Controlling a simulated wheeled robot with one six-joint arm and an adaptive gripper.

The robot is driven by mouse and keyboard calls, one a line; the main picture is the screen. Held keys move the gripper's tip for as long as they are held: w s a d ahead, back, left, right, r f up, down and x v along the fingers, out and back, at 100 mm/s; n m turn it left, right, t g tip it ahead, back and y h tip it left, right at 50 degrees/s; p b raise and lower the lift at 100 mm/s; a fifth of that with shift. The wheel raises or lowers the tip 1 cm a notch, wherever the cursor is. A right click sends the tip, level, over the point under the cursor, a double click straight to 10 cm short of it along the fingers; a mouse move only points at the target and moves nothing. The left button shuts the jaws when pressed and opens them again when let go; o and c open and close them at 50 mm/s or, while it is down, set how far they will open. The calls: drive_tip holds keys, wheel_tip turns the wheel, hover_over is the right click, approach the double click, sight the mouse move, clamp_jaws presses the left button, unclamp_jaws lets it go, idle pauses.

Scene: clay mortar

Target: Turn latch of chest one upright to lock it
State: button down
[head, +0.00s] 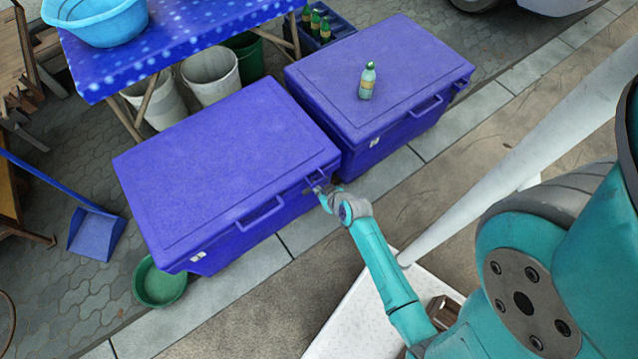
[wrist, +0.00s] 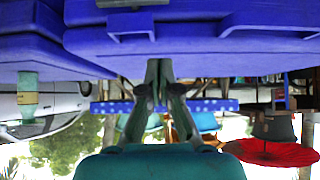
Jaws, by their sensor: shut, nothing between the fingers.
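Two blue-purple lidded chests stand side by side, the nearer chest (head: 225,165) and the farther chest (head: 385,75). I cannot tell from any label which one is chest one. My gripper (head: 316,189) is at the front face of the nearer chest, near its right end, beside a small latch (head: 316,177). The wrist view appears upside down; there the closed fingers (wrist: 158,70) point at the blue chest (wrist: 200,36), close to a bracket-like latch part (wrist: 130,25). Nothing is held. Contact and the latch's exact angle are unclear.
A handle (head: 261,213) projects from the nearer chest's front, left of my gripper. A green bottle (head: 367,80) stands on the farther chest. A green basin (head: 160,282) lies by the left front corner. Open pavement (head: 240,315) lies in front.

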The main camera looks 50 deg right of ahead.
drive_tip(key=x, duration=0.3)
drive_tip(key=d+x, duration=0.1)
drive_tip(key=x, duration=0.7)
drive_tip(key=shift+s+d+r, duration=0.15)
wheel_tip(320, 180, down, 2)
drive_tip(key=shift+f, duration=0.95)
